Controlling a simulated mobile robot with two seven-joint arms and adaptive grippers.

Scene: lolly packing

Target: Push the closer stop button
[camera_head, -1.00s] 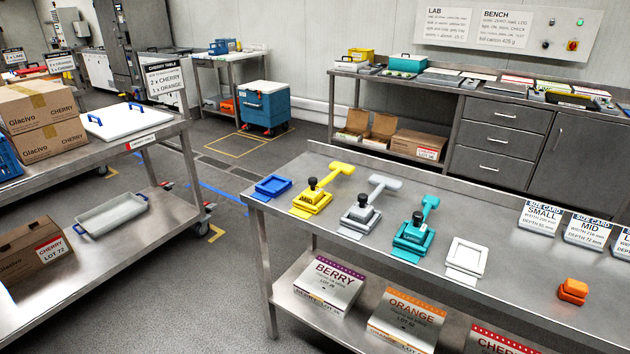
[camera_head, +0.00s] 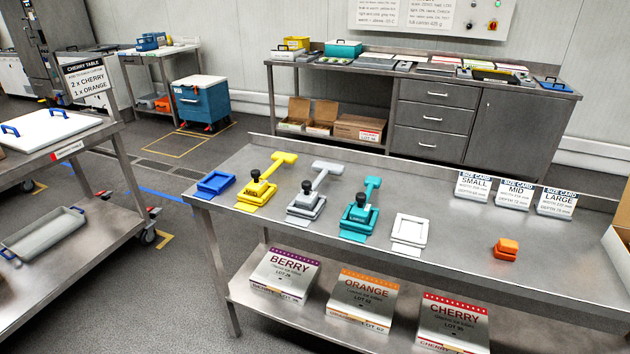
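One red stop-type button on a yellow plate (camera_head: 493,25) shows on the wall panel at the top right, above the back bench. It is small and far off, and its details are too small to tell. No second stop button can be made out. Neither of my grippers is in view.
A steel table (camera_head: 560,262) with moulds, size cards and an orange block (camera_head: 506,249) stands in front, between me and the back bench (camera_head: 540,93). A trolley table (camera_head: 75,140) stands at the left.

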